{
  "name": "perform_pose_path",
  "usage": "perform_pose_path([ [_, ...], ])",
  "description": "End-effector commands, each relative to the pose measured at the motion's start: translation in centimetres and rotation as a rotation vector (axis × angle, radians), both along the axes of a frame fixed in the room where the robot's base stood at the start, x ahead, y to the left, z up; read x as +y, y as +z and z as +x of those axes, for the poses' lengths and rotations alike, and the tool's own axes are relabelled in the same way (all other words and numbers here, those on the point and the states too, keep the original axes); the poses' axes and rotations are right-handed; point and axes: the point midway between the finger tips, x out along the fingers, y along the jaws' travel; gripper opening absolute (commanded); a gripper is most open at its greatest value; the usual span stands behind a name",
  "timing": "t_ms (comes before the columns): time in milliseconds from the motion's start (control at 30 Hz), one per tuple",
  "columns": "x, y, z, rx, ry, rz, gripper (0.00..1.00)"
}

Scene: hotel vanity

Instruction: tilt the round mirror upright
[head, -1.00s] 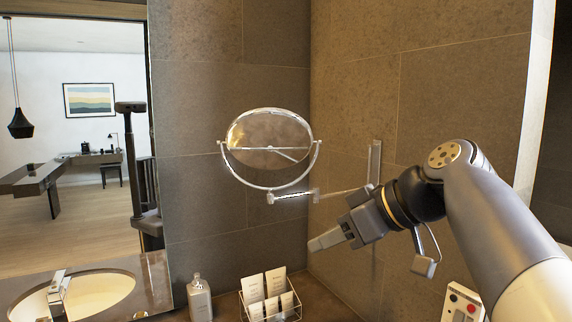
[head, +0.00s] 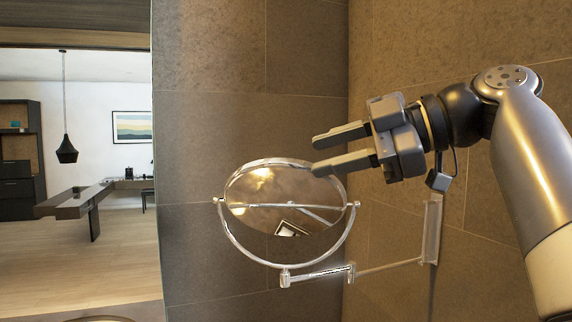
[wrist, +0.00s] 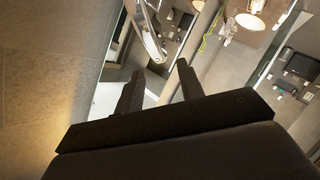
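The round mirror (head: 262,185) hangs in a chrome U-shaped yoke (head: 240,250). It shows as a flattened ellipse in the head view, its face tilted away from vertical. My gripper (head: 316,155) is at its upper right edge, fingers pointing left. The fingers are apart with nothing between them. The lower finger overlaps the rim in the picture; I cannot tell if it touches.
A jointed chrome arm (head: 385,266) carries the mirror from a wall bracket (head: 432,230) on the right tiled wall. Tiled walls (head: 210,120) stand close behind. A large wall mirror (head: 110,240) at the left reflects a room. Open air lies left of the fingers.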

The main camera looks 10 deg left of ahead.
Motion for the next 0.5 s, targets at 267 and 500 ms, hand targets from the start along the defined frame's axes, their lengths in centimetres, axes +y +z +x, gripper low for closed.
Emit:
perform_pose_path([
  [267, 4.4, -1.3, 0.6, 0.002, 0.003, 0.0, 0.36],
  [500, 6.5, -2.0, 1.1, 0.003, -0.002, 0.0, 0.36],
])
